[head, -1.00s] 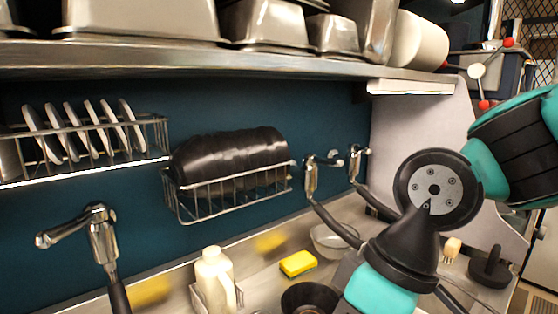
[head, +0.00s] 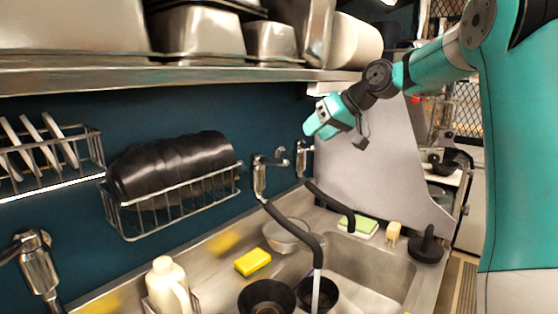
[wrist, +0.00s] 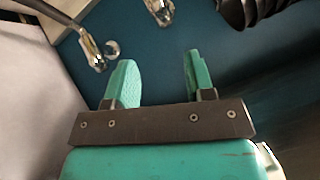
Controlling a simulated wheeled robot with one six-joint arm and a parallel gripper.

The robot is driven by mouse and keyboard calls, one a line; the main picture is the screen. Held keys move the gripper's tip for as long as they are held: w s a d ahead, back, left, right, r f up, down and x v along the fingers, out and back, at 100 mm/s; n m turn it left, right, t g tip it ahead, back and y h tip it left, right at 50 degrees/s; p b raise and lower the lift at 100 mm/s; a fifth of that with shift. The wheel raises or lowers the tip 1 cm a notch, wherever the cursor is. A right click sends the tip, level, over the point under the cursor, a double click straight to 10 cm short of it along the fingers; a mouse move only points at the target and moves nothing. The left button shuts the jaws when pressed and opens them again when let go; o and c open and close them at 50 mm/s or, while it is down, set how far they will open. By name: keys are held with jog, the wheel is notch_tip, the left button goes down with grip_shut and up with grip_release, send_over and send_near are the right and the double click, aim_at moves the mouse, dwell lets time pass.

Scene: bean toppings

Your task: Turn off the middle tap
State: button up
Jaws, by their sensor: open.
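The middle tap (head: 261,178) is a chrome wall tap with a side lever and a long black spout. Water runs from its spout end into the sink. In the wrist view the middle tap (wrist: 159,10) is at the top edge, partly cut off. My gripper (head: 316,123) is up under the shelf's right end, above and to the right of the middle tap in the head view. In the wrist view its two teal fingers (wrist: 160,80) are apart with nothing between them. The fingers do not touch the tap.
The right tap (head: 304,157) is close beside the middle one; it also shows in the wrist view (wrist: 94,54). The left tap (head: 38,264) is far off. A metal shelf (head: 180,72) runs above. Black bowls (head: 180,165) stand in a wall rack. A yellow sponge (head: 252,262) lies by the sink.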

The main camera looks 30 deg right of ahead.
aim_at(279, 161)
jog(key=p+x, duration=0.4)
jog(key=x, duration=1.1)
grip_shut()
